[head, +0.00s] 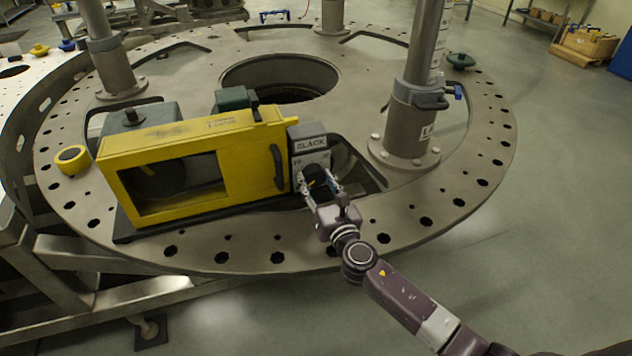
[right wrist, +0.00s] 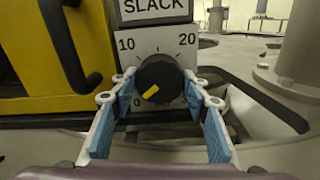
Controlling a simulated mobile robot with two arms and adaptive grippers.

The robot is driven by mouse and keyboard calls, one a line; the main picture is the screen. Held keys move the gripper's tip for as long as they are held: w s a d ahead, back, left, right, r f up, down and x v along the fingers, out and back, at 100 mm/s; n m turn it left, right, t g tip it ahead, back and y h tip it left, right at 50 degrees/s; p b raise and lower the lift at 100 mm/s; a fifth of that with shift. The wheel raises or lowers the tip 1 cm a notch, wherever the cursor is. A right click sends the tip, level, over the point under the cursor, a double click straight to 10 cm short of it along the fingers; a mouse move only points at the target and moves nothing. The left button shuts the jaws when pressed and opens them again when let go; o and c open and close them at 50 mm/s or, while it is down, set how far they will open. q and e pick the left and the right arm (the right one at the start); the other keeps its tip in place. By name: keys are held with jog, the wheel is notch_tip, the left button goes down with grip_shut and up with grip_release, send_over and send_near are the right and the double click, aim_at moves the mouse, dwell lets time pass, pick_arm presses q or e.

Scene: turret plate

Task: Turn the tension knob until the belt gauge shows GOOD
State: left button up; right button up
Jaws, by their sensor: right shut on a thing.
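The tension knob (right wrist: 160,75) is black and round with a yellow pointer mark on its face. It sits on a white dial plate (right wrist: 130,61) with the numbers 0, 10 and 20 showing. The yellow mark points to the lower left, towards the 0. The belt gauge (right wrist: 154,8) above the dial reads SLACK; it also shows in the head view (head: 309,143). My right gripper (head: 321,184) has its blue-padded fingers closed on both sides of the knob. The lower right of the dial is hidden behind a finger. My left gripper is not in view.
A yellow belt guard (head: 245,160) with a dark handle stands left of the dial. A grey post (head: 405,130) rises to the right. The round turret plate (head: 440,205) has holes along its rim. A yellow-and-black round object (head: 72,158) lies at the left.

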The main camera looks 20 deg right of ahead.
jog(key=m+b, duration=0.1)
jog(key=m, duration=0.2)
jog(key=shift+m+b, duration=0.5)
jog(key=shift+m, duration=1.5)
jog(key=o, duration=1.2)
jog(key=shift+c, duration=0.2)
jog(key=shift+s, duration=0.2)
jog(key=s, duration=1.1)
jog(key=shift+s+d, duration=0.25)
jog(key=shift+s, duration=0.1)
